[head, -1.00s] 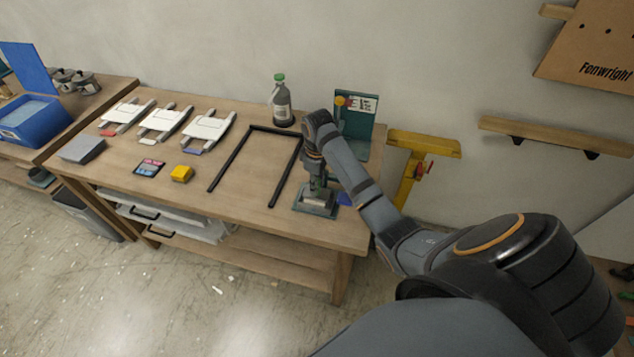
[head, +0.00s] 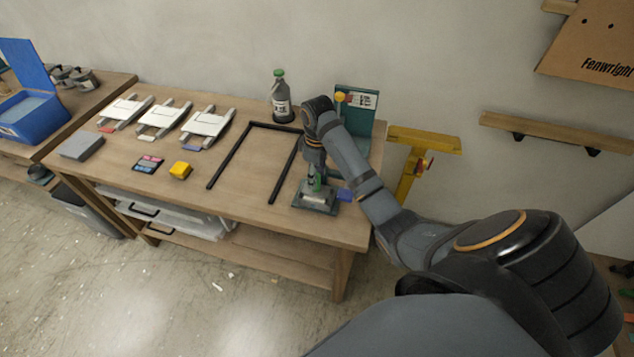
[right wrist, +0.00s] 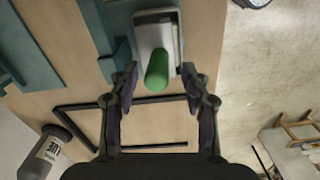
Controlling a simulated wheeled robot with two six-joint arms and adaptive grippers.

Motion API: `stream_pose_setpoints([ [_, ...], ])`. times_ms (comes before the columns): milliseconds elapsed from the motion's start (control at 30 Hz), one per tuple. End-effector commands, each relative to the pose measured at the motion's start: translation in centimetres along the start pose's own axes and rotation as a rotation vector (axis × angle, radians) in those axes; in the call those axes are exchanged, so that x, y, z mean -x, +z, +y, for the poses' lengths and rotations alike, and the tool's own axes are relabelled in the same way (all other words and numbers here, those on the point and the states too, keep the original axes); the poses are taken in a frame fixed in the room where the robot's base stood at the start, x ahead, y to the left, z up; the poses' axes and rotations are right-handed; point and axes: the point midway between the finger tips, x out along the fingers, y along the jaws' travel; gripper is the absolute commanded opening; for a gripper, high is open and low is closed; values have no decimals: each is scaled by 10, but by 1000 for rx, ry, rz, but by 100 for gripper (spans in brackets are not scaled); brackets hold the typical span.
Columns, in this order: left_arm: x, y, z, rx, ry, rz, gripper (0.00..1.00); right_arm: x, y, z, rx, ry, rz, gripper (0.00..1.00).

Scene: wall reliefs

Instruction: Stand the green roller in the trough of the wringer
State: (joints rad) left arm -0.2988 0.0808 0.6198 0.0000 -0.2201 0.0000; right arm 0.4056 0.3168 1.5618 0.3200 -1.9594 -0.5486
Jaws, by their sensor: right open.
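The green roller (head: 317,184) stands upright on the pale metal trough (head: 322,199) of the wringer, which has a dark teal base, near the front right of the table. In the right wrist view the roller (right wrist: 157,70) shows end-on against the pale trough (right wrist: 147,35). My right gripper (head: 315,172) is just above it, pointing down. In the right wrist view its open fingers (right wrist: 160,88) lie on either side of the roller, with gaps on both sides. How the roller's foot sits in the trough is hidden. My left gripper is out of view.
A teal panel (head: 366,125) stands behind my right arm. A black frame (head: 228,155) lies left of the wringer, with a dark bottle (head: 281,100) behind it. A blue block (head: 346,194) is right of the trough.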

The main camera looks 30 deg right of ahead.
Motion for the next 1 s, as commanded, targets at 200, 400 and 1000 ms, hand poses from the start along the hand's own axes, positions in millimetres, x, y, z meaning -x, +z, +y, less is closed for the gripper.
stream_pose_setpoints([
  [200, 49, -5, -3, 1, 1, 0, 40, 70, 0, 0, 0, 0, 0, 47],
  [400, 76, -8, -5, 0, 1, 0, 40, 96, 0, 0, 1, 0, 1, 47],
  [1000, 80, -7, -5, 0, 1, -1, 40, 100, 0, 0, 1, 0, 1, 47],
])
